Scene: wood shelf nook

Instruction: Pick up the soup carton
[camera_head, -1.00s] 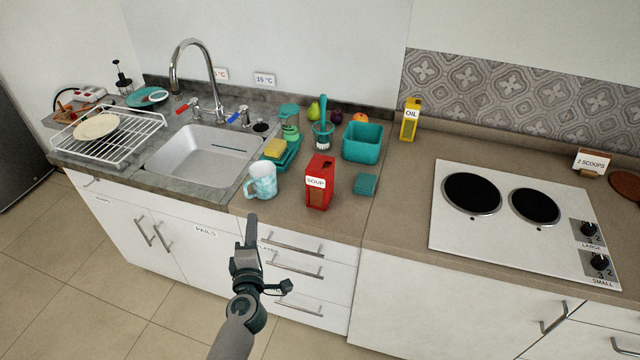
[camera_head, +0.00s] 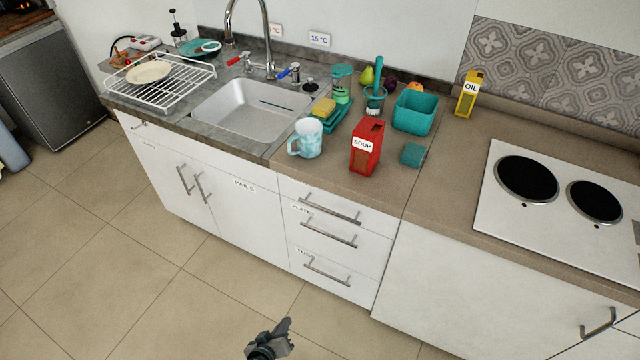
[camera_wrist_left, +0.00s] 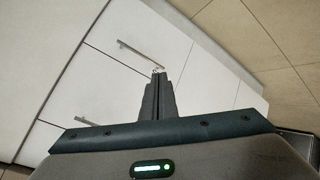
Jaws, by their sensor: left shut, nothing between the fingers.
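The red soup carton (camera_head: 366,150) stands upright on the brown counter near its front edge, with a white SOUP label facing me. A light blue and white mug (camera_head: 307,139) stands to its left and a teal sponge-like block (camera_head: 412,154) lies to its right. My left gripper (camera_head: 284,326) shows at the bottom of the head view, low in front of the drawers and well away from the carton. In the left wrist view its fingers (camera_wrist_left: 159,76) are together and empty, with cabinet fronts beyond them. The carton is not in the wrist view. My right gripper is out of view.
A teal bin (camera_head: 414,112) stands behind the carton, with a yellow oil carton (camera_head: 468,95) farther right. The sink (camera_head: 251,108) is left of the mug, and the cooktop (camera_head: 510,212) is at right. Drawer handles (camera_head: 329,205) stick out below the counter.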

